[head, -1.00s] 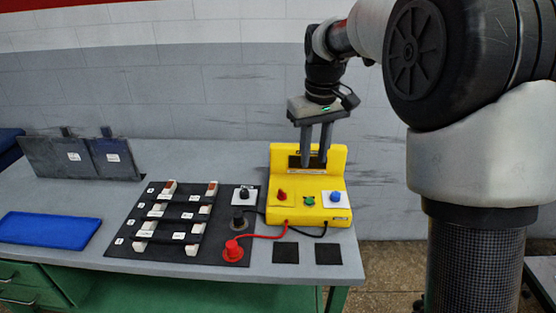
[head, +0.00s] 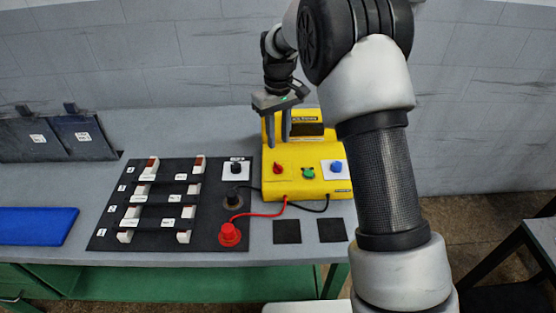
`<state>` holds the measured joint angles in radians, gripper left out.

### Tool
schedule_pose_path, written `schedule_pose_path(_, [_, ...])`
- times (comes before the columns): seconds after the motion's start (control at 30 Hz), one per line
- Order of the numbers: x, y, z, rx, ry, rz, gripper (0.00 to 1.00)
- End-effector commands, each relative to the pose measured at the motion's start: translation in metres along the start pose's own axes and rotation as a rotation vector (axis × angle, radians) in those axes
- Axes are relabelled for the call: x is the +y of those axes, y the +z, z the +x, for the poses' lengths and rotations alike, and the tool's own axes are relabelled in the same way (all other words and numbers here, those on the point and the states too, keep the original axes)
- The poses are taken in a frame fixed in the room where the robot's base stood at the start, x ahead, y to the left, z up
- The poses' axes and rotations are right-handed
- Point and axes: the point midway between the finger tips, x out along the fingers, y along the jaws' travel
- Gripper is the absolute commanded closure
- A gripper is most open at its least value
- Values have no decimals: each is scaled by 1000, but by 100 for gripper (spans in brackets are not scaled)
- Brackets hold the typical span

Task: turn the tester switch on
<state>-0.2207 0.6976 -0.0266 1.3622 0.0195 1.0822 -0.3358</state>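The yellow tester (head: 310,185) stands at the right of the table. On its front are a red knob (head: 278,168), a green button (head: 308,173) and a blue knob (head: 337,167) on a white plate. A black knob (head: 236,168) sits on a white plate on the black board, left of the tester. I cannot tell which of these is the tester switch. My gripper (head: 278,142) points down, open and empty, its two fingers apart. It appears above the tester's left part, near the red knob; contact is not visible.
The black board (head: 105,235) holds several white blocks. A red plug (head: 230,235) and a black plug (head: 233,200) have cables running to the tester. Two dark squares (head: 287,231) lie in front. A blue tray (head: 35,226) and dark panels (head: 78,137) are at left.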

Motion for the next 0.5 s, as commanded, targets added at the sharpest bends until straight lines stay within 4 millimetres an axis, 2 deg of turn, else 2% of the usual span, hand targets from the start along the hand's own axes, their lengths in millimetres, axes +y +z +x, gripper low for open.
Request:
schedule_pose_path(0.03, [-1, 1, 12, -5, -1, 0, 73])
schedule_pose_path(0.2, [-1, 1, 49, -5, -1, -1, 73])
schedule_pose_path(0.33, [-1, 1, 71, -3, 0, -1, 73])
schedule_pose_path(0.5, [0, 0, 90, -1, 0, -1, 73])
